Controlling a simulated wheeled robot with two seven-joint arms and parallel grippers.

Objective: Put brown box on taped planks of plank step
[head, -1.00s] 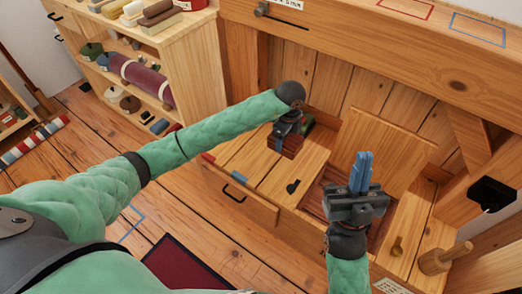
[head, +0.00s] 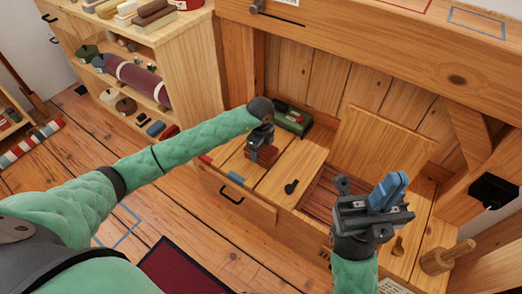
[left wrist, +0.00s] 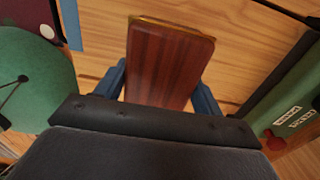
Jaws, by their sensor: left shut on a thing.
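The brown box (head: 263,154) is held in my left gripper (head: 262,146), over the left part of the plank step (head: 290,172). In the left wrist view the reddish-brown box (left wrist: 168,62) sits between the blue fingers, with pale planks behind it. Whether its underside touches the planks is hard to tell.
A green case (head: 293,119) stands on the step behind the box. A dark knob-like piece (head: 291,187) lies on the planks to the right. A wooden shelf (head: 185,75) stands at the left, and a wooden mallet-like object (head: 446,258) is at the right.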

